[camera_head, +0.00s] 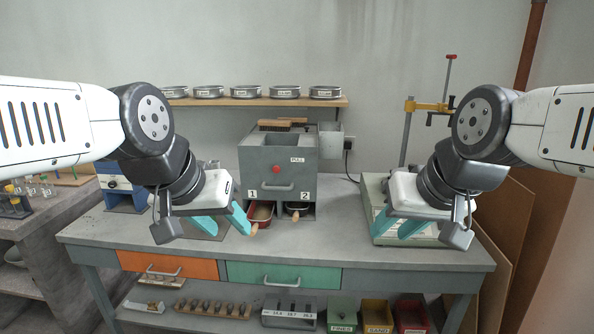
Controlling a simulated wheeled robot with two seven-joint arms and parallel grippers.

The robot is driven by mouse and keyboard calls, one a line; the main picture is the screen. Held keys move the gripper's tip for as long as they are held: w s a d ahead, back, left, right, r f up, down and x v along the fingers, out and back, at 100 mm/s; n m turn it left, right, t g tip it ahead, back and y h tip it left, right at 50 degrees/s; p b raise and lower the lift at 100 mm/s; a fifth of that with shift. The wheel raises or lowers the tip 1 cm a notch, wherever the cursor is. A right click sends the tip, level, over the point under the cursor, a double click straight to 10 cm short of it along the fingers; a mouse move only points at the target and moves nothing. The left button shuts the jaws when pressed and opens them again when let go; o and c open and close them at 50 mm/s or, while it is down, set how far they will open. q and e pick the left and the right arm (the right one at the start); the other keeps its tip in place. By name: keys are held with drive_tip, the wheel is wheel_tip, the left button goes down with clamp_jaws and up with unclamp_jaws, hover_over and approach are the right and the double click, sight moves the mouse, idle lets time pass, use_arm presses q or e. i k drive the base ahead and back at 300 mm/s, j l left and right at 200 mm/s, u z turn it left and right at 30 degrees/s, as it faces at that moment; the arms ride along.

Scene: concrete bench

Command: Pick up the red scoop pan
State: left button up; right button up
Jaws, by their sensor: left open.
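The red scoop pan (262,212) sits in bay 1 at the foot of the grey box (278,168) on the bench, with pale grainy material in it. Its short wooden handle (254,228) points toward me. My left gripper (230,232) is open with its teal fingers apart, just left of the handle; its right fingertip is close beside the handle, and I cannot tell if they touch. A dark pan (296,208) with a wooden handle sits in bay 2. My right gripper (392,236) is open and empty in front of a pale green device (376,190) at the right.
The concrete bench (330,240) is clear along its front. An orange drawer (165,265) and a green drawer (283,274) are shut below. A wooden shelf (225,102) holds several round sieves. A stand (406,140) with a yellow clamp rises at the right.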

sight(260, 213)
drive_tip(key=i+u, duration=0.1)
drive_tip(key=u, duration=0.25)
drive_tip(key=i+u, duration=0.15)
drive_tip(key=u, duration=0.2)
drive_tip(key=i+u, duration=0.1)
drive_tip(key=u, duration=0.25)
